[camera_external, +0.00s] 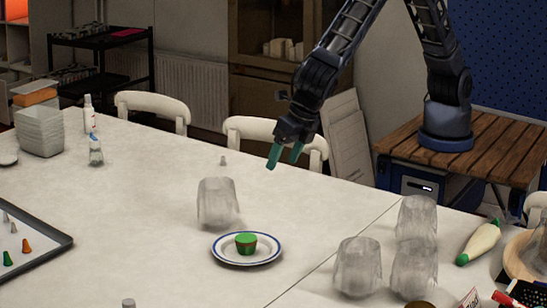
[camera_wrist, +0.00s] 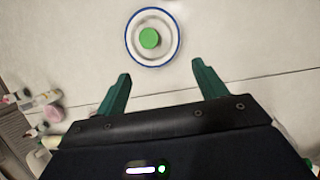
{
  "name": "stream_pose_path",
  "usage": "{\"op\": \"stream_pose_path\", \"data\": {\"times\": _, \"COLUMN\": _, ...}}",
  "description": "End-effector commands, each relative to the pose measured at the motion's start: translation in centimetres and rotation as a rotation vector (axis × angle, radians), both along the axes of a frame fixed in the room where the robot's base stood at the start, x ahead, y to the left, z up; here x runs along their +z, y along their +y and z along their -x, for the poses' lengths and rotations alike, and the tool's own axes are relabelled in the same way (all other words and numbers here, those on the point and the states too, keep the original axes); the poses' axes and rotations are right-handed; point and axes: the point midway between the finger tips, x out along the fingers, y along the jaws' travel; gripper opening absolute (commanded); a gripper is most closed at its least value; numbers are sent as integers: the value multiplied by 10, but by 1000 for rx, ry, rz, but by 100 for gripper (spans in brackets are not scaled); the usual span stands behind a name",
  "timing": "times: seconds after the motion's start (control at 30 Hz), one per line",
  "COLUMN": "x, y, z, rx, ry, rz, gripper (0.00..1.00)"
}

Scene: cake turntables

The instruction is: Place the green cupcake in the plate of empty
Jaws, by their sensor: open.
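The green cupcake (camera_external: 246,244) sits upright on a white plate with a blue rim (camera_external: 222,257), near the middle of the white table. It also shows from above in the wrist view, as a green disc (camera_wrist: 150,38) inside the round plate (camera_wrist: 133,58). My gripper (camera_external: 285,157) has teal fingers and hangs in the air above the far side of the table, apart from the cupcake and plate. In the wrist view its fingers (camera_wrist: 160,80) are spread wide with nothing between them. I see no other plate.
A translucent crumpled cup (camera_external: 217,202) stands just behind the plate. Several similar cups (camera_external: 358,268) stand to its right. A dark-rimmed tray (camera_external: 45,257) with small coloured tips lies at the left. A white-and-green piping bag (camera_external: 479,243) lies at the right. Open table lies left of the plate.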

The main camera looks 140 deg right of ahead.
Motion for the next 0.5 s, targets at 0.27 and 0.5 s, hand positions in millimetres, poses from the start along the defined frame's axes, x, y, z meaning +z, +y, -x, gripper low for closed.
{"op": "stream_pose_path", "data": {"times": 0.27, "x": 85, "y": 22, "z": 65, "rx": -211, "ry": -114, "rz": -72, "gripper": 71}}
{"op": "stream_pose_path", "data": {"times": 0.5, "x": 142, "y": 40, "z": 129, "rx": -393, "ry": -201, "rz": -142, "gripper": 71}}
